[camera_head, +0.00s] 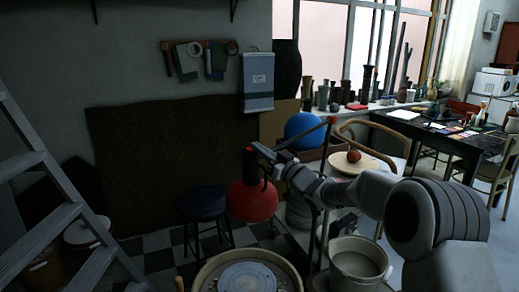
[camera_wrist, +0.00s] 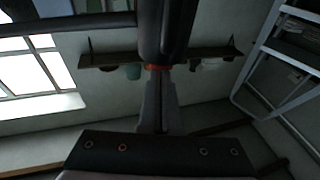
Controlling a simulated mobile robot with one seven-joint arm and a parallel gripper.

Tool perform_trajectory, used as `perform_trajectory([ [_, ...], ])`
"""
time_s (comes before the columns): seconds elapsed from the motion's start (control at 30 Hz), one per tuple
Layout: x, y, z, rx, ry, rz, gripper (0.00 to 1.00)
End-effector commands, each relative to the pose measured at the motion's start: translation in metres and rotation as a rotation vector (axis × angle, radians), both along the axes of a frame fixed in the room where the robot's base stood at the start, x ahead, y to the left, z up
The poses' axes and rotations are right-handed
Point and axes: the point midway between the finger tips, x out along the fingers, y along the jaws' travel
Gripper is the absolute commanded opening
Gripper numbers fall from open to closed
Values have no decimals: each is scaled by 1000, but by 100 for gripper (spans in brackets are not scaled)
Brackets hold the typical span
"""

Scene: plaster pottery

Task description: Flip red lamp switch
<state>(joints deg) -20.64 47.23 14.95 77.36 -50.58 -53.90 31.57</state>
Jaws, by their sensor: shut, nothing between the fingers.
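The red lamp's shade (camera_head: 252,201) hangs beside the dark blue stool in the head view, with a dark neck (camera_head: 249,163) rising above it to a red top. In the wrist view a dark cylindrical lamp part (camera_wrist: 166,30) with a red band comes down from the top edge. My gripper (camera_head: 258,148) reaches in from the right, its tips at the upper end of the lamp neck. In the wrist view my gripper (camera_wrist: 158,75) is shut and empty, its fingertips right at the red band. I cannot tell whether they touch it. The switch itself is not clearly distinguishable.
A dark blue stool (camera_head: 203,203) stands behind the lamp. A pottery wheel (camera_head: 246,278) and a pale bucket (camera_head: 358,262) are in front. A blue ball (camera_head: 302,129) sits behind my arm. A stepladder (camera_head: 45,195) stands at the left.

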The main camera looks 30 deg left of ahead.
Motion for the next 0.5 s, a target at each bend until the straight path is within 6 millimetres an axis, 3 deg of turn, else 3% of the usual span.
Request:
perform_trajectory([
  [0.27, 0, -1, -18, 77, -29, -1, 0],
  [0.3, 0, -1, -10, 77, -31, 0, 0],
  [0.5, 0, -1, -10, 75, -29, 0, 0],
])
